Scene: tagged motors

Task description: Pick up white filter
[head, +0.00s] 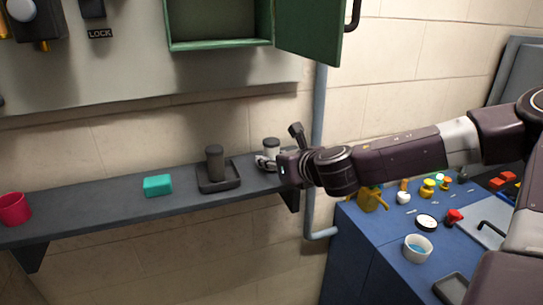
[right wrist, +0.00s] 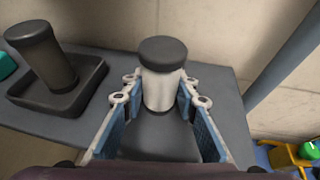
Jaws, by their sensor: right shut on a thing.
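The white filter (head: 271,147) stands upright near the right end of the grey wall shelf. It has a white body and a dark cap, and it also shows in the right wrist view (right wrist: 161,92). My right gripper (head: 268,163) reaches it from the right. In the right wrist view its two blue-padded fingers (right wrist: 160,108) are on either side of the white body, shut on it. A dark base shows below the white body between the fingers. My left gripper is not in view.
Left of the filter, a dark cylinder (head: 215,160) stands in a black tray (head: 219,184). A teal block (head: 157,185) and a red cup (head: 14,209) are farther left on the shelf (head: 100,205). A vertical pipe (head: 317,120) runs just right of the shelf. A cluttered blue cabinet (head: 360,240) stands at right.

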